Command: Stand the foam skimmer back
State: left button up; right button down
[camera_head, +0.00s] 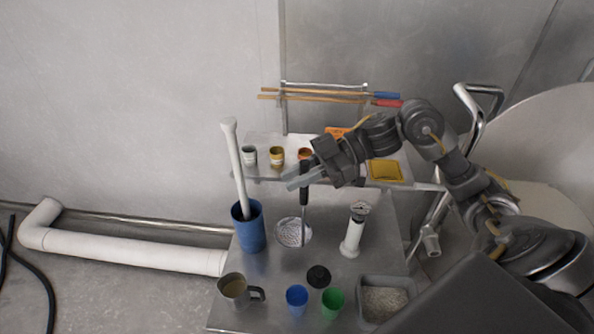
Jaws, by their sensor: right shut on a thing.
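The foam skimmer (304,196) has a black handle, a thin metal shaft and a round silvery perforated head. It is held roughly upright, handle up and head low over the metal table (335,254). My right gripper (298,179) reaches in from the right and is shut on the handle near its top. The head is right of the blue container (249,232); I cannot tell whether it touches the table. My left gripper is not in view.
A long white rod (234,160) stands in the blue container. A white cylinder (353,235) stands right of the skimmer. A metal mug (234,290), blue cup (297,299), green cup (333,303) and grey bin (385,300) line the front. A shelf with small cups (277,155) is behind.

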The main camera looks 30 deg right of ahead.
notch_tip(320, 180, down, 7)
jog(key=b, duration=0.3)
jog(key=shift+b, duration=0.35)
jog(key=c, duration=1.2)
grip_release()
jog(key=shift+c, duration=0.2)
jog(key=shift+d, duration=0.1)
jog(key=shift+d, duration=0.3)
jog(key=b+v, duration=0.3)
jog(key=v, duration=0.7)
jog(key=shift+b, duration=0.35)
